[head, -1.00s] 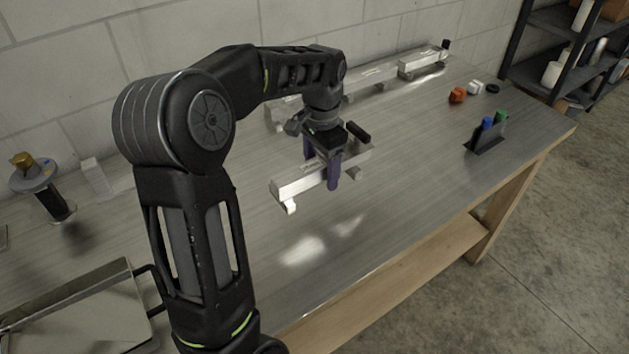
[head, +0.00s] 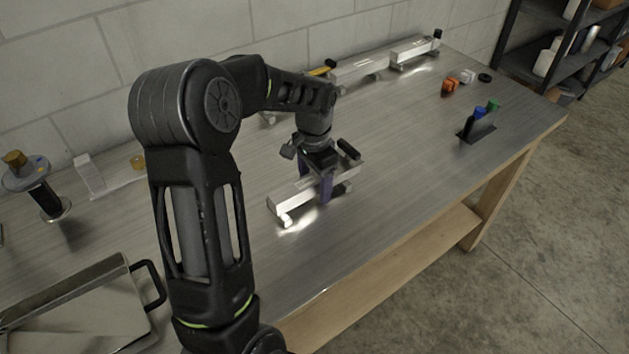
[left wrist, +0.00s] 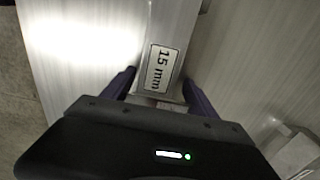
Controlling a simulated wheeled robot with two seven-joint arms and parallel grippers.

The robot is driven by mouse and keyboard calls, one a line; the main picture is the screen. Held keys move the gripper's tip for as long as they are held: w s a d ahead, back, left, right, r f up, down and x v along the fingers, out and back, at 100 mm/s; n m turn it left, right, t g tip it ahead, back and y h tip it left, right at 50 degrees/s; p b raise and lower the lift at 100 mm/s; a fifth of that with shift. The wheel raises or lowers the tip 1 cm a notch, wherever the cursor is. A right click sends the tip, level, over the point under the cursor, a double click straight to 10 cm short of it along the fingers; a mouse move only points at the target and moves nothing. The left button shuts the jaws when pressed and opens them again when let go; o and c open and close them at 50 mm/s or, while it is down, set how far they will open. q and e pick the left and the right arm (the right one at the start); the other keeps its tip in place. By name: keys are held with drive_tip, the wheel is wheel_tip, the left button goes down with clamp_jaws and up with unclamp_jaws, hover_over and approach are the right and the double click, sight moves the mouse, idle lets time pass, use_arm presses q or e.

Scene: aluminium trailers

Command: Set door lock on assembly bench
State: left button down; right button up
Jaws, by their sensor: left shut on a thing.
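The door lock is a silver metal bar (head: 288,203) with small feet underneath, at the middle of the metal-topped bench (head: 385,190). My left gripper (head: 326,190) is shut on this bar from above, its purple fingers on either side. In the left wrist view the bar (left wrist: 172,22) runs between the fingers and carries a label reading "15 mm". The bar sits at or very close to the bench top; I cannot tell whether its feet touch. My right gripper is out of view.
Two similar silver bars (head: 358,66) (head: 414,50) lie along the back. Orange and white pieces (head: 450,85) and a pen holder (head: 480,131) stand to the right. A metal tray (head: 75,305) is at front left. Bench in front of the bar is clear.

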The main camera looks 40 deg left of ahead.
use_arm(q)
drive_tip(key=shift+c, duration=1.1)
unclamp_jaws()
drive_tip(key=shift+f, duration=0.1)
wheel_tip(320, 180, up, 12)
drive_tip(key=shift+r+b, duration=0.15)
drive_tip(key=shift+b, duration=0.15)
